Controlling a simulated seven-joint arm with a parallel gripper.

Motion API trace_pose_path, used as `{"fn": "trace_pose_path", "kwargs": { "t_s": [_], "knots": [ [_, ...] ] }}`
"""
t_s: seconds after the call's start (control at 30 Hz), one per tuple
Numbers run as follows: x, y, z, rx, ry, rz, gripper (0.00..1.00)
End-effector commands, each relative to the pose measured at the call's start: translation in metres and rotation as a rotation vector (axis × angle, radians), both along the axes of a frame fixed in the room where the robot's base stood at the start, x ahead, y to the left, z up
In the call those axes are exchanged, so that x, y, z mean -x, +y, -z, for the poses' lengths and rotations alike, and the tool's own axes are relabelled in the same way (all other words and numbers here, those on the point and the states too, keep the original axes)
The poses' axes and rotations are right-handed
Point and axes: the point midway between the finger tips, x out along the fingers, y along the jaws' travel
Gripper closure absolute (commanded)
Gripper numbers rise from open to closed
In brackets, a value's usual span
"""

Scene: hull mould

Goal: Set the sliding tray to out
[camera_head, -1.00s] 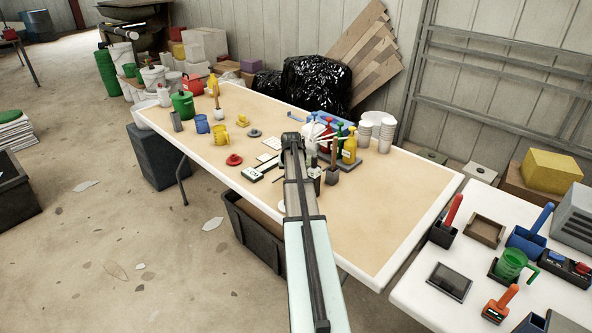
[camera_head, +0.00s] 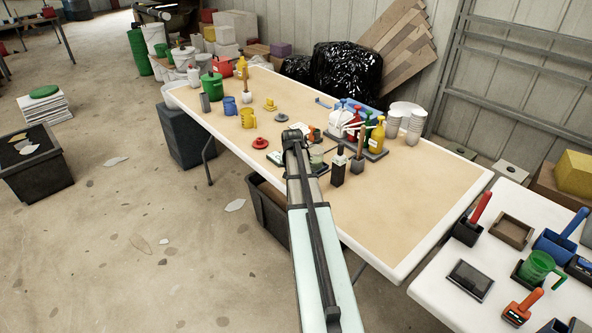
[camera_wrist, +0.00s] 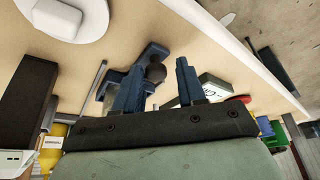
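My gripper (camera_head: 296,132) reaches over the wooden-topped table, right of a red lid-like piece (camera_head: 260,143). In the wrist view its two dark fingers (camera_wrist: 158,88) stand apart with a gap between them. A dark ball knob (camera_wrist: 155,72) shows in that gap, on or beside a blue piece (camera_wrist: 108,84) partly hidden behind one finger. I cannot tell whether the fingers touch it. A pale labelled block (camera_wrist: 213,88) lies just beyond the other finger. I cannot make out the sliding tray for certain; my arm covers part of this area in the head view.
Pump bottles (camera_head: 377,137), a dark block holder (camera_head: 338,170) and stacked cups (camera_head: 414,127) stand right of my gripper. The table's right part is bare. A second white table (camera_head: 430,292) stands at right.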

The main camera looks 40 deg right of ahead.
Motion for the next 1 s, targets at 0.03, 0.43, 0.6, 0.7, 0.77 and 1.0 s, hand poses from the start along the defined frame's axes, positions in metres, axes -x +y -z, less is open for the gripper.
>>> {"fn": "trace_pose_path", "kwargs": {
  "t_s": [0.03, 0.43, 0.6, 0.7, 0.77, 1.0],
  "knots": [
    [0.0, 0.0, 0.0, 0.001, 0.001, 0.0, 0.55],
    [0.001, -0.001, -0.003, 0.005, 0.0, 0.002, 0.47],
    [0.006, 0.003, -0.019, 0.005, -0.002, 0.001, 0.47],
    [0.011, 0.008, -0.034, 0.005, -0.001, 0.001, 0.47],
    [0.014, 0.011, -0.045, 0.006, -0.002, 0.001, 0.47],
    [0.025, 0.022, -0.083, 0.005, -0.002, 0.001, 0.47]
  ]
}}
